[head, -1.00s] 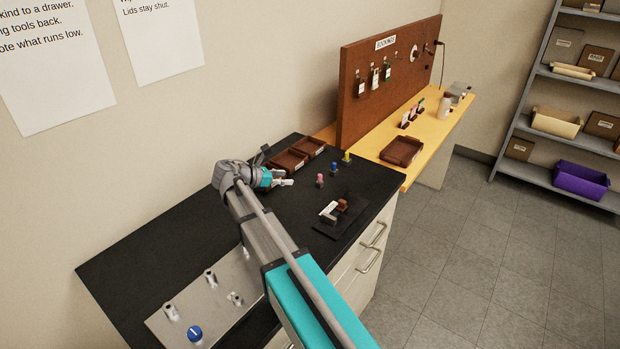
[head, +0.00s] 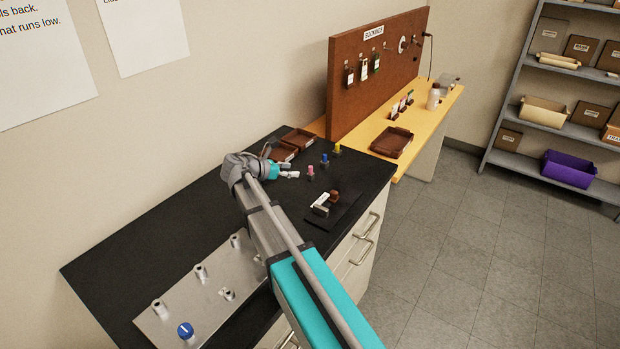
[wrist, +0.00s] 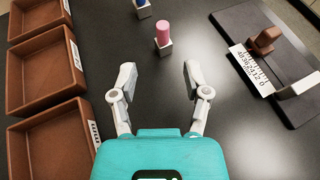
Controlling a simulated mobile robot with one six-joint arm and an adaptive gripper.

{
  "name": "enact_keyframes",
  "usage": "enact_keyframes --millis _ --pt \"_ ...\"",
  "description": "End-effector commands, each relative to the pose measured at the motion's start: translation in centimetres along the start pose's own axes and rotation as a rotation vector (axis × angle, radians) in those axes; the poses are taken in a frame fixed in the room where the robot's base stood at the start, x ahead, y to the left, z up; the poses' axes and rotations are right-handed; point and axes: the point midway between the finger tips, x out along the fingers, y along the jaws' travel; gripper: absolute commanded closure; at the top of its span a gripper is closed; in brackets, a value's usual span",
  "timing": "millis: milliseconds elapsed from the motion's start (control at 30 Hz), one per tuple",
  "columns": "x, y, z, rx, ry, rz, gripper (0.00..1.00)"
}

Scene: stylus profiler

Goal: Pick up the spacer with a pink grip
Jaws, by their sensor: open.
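The spacer with a pink grip (head: 310,171) stands upright on the black bench top, with a pale square base under its pink cylinder. In the wrist view the pink-grip spacer (wrist: 163,36) is ahead of my gripper, roughly in line with the gap between its fingers. My gripper (head: 290,171) is open and empty, its fingertips short of the spacer and apart from it. The two spread fingers (wrist: 158,78) show clearly in the wrist view. A spacer with a blue grip (head: 324,160) and one with a yellow grip (head: 337,149) stand beyond the pink one.
Brown trays (wrist: 42,70) lie left of my gripper in the wrist view. A dark plate (head: 333,210) with a scale and brown block is to the right. A metal plate with posts (head: 180,298) lies nearer. Bare bench surrounds the pink spacer.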

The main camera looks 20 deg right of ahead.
Motion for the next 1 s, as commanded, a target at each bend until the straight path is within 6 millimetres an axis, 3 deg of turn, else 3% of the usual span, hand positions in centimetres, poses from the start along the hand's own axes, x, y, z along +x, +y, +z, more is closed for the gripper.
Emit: enact_keyframes --millis 200,733,1000 --pt "2.2 0.0 -0.1 -0.001 0.000 0.000 0.39" --pt "2.8 0.0 -0.1 -0.001 0.000 0.001 0.39" --pt "5.7 -0.3 -0.5 0.000 0.000 0.001 0.39"
